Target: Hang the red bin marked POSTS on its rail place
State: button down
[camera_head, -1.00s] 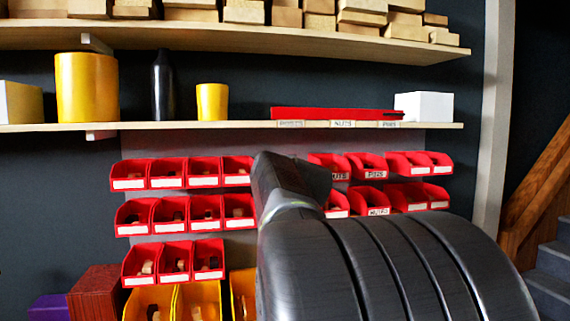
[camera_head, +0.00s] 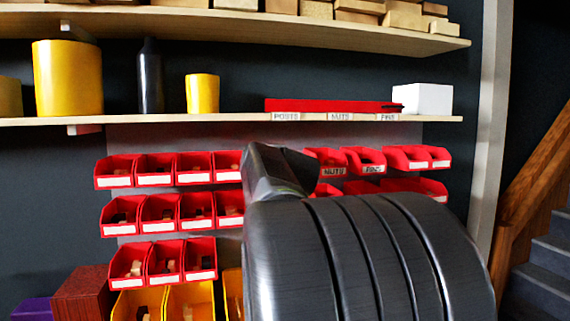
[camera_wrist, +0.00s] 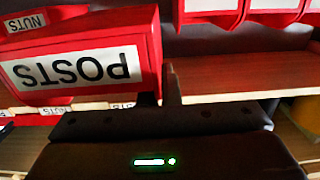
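The red POSTS bin (camera_wrist: 75,65) shows large and upside down at the left of the wrist view. Its white label faces the camera. My gripper (camera_wrist: 165,87) has its dark fingers close together at the bin's right edge, and looks shut on that edge. In the head view my arm hides the gripper and the held bin. The rail row holds a NUTS bin (camera_head: 328,163) and a PINS bin (camera_head: 364,160). The stretch of rail just left of the NUTS bin is behind my arm.
A wooden shelf (camera_head: 230,120) runs above the rail bins, with POSTS, NUTS and PINS labels on its edge. A long red object (camera_head: 330,104) and a white box (camera_head: 423,98) stand on it. Several red bins (camera_head: 155,170) hang left of my arm.

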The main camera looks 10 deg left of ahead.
jog(key=d+x, duration=0.1)
jog(key=x, duration=1.4)
jog(key=shift+w+d+r+p, duration=0.35)
jog(key=shift+w, duration=0.25)
jog(key=shift+p+x, duration=0.8)
jog(key=shift+x, duration=0.8)
dwell(2.5)
jog(key=shift+f+b, duration=0.85)
jog(key=shift+b, duration=0.15)
dwell(0.4)
jog(key=c, duration=1.6)
grip_release()
jog(key=shift+o, duration=0.2)
